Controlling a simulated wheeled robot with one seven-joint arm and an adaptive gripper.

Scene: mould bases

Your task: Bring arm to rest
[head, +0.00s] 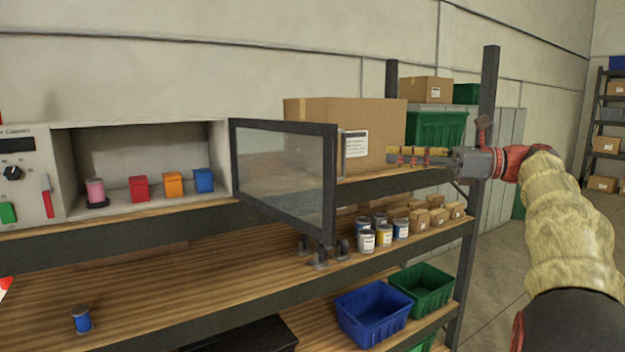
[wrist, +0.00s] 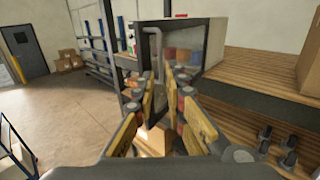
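My gripper (head: 392,157) is at the right in the head view, raised by the upper shelf's right end, its fingers pointing left toward the open glass door. In the wrist view my gripper (wrist: 166,82) has its yellow-padded fingers apart, with nothing visible between them. My arm reaches in from the right, bent, in a pale sleeve.
An oven-like cabinet (head: 68,140) has its glass door (head: 285,175) swung open. Inside are a pink cylinder (head: 96,192) and red (head: 139,188), orange (head: 174,184) and blue (head: 204,180) blocks. A cardboard box (head: 375,125) and shelf post (head: 485,120) stand near my gripper.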

